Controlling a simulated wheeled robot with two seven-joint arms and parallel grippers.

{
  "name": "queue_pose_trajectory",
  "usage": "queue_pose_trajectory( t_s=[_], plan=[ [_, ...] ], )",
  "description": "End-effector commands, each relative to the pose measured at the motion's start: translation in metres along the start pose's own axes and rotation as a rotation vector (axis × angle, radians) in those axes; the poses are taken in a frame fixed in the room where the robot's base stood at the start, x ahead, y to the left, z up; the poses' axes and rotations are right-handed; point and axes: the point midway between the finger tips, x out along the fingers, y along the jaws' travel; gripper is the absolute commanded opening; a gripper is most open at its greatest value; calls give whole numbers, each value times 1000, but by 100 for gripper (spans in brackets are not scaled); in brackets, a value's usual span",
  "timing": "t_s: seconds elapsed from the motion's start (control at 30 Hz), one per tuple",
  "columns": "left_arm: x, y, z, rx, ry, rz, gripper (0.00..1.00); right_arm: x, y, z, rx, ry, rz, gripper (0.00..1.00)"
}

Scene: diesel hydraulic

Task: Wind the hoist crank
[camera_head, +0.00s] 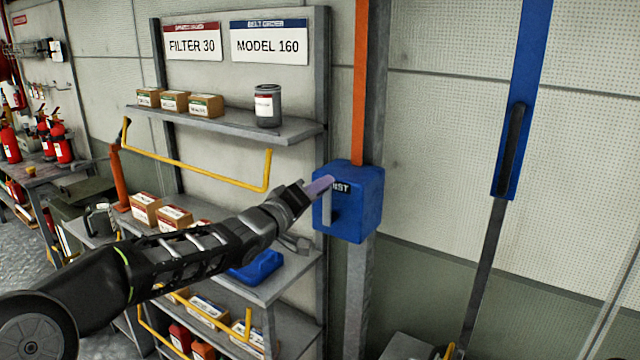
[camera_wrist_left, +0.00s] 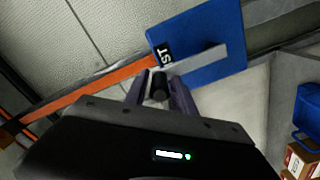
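The blue hoist box (camera_head: 350,218), with "IST" of its label showing, is fixed to a grey post in the head view. It also shows in the left wrist view (camera_wrist_left: 215,38). A flat grey crank arm (camera_wrist_left: 200,60) lies across its face and hangs down in the head view (camera_head: 326,208). A dark crank knob (camera_wrist_left: 158,86) sticks out from the crank arm's end. My left gripper (camera_head: 320,186) is at the box; in the left wrist view its fingers (camera_wrist_left: 159,90) stand on either side of the knob. I cannot tell whether they press on it. My right gripper is out of view.
A grey shelf rack (camera_head: 230,126) with boxes and a canister (camera_head: 268,105) stands left of the hoist box. A yellow bar (camera_head: 200,170) projects from it. An orange strip (camera_head: 361,80) runs above the box. A blue-topped lever (camera_head: 512,130) is at right.

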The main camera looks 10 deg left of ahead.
Motion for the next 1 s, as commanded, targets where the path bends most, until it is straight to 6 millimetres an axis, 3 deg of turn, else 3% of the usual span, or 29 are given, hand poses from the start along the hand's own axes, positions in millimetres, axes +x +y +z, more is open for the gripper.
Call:
queue_pose_trajectory(
  t_s=[0.37,0.67,1.0],
  plan=[
    [0,0,0,0,0,1,0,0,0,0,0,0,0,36],
    [0,3,4,-2,-2,2,0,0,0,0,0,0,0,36],
    [0,17,39,-3,-10,3,0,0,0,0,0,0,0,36]
  ],
)
